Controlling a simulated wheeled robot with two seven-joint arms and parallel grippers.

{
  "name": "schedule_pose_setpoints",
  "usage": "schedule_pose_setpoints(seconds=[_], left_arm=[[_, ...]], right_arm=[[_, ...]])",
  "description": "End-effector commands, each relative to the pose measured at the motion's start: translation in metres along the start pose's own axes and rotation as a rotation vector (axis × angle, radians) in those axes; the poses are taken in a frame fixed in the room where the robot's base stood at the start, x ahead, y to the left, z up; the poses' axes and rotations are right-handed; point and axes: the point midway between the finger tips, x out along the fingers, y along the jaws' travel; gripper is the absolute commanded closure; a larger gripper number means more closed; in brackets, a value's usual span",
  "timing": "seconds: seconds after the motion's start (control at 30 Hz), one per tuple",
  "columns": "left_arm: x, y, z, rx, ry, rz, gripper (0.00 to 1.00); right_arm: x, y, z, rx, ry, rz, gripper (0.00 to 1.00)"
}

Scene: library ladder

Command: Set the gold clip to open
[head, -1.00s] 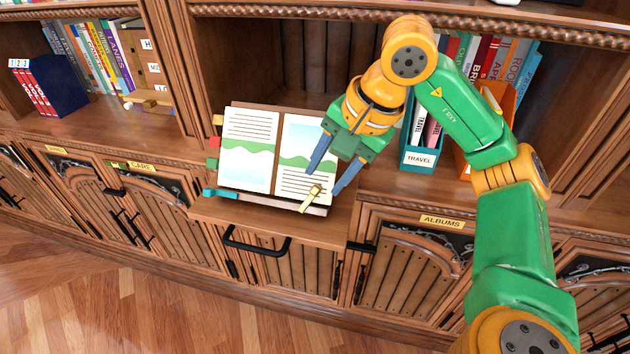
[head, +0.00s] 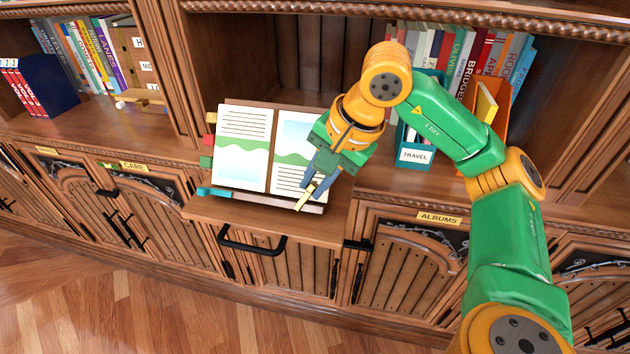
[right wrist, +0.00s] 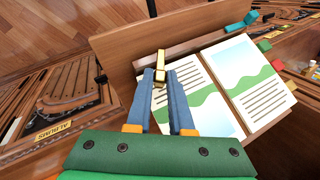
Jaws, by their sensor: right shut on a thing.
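The gold clip (head: 303,197) sits at the lower edge of the right page of an open book (head: 240,150) on a wooden stand. My right gripper (head: 316,184) comes down over the right page and is shut on the clip. In the right wrist view, the clip (right wrist: 160,66) shows between and just beyond the tips of the two blue fingers (right wrist: 160,82). Part of the clip is hidden by the fingers. My left gripper is not in view.
The book stand rests on a pulled-out wooden shelf (head: 270,212) with a black handle (head: 250,246) below. A teal travel box (head: 415,157) and an orange holder (head: 490,108) stand right of the book, near my right arm. Coloured tabs stick out at the book's left.

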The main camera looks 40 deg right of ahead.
Motion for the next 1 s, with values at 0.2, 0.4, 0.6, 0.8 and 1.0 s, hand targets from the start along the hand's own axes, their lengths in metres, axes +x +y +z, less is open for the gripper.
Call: schedule_pose_setpoints(seconds=[0.2, 0.4, 0.6, 0.8, 1.0], left_arm=[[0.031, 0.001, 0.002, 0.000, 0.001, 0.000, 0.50], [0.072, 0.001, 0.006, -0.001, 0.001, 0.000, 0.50], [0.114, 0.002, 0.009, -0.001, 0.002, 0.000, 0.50], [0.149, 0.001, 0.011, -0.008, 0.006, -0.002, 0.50], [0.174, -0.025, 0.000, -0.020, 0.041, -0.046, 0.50]], right_arm=[[0.008, 0.010, 0.000, 0.060, 0.001, -0.076, 1.00], [0.013, 0.021, 0.001, 0.162, 0.002, -0.206, 1.00], [0.016, 0.032, 0.004, 0.280, 0.002, -0.356, 1.00], [0.020, 0.041, 0.007, 0.396, 0.002, -0.500, 1.00], [0.023, 0.048, 0.012, 0.500, 0.001, -0.628, 1.00]])
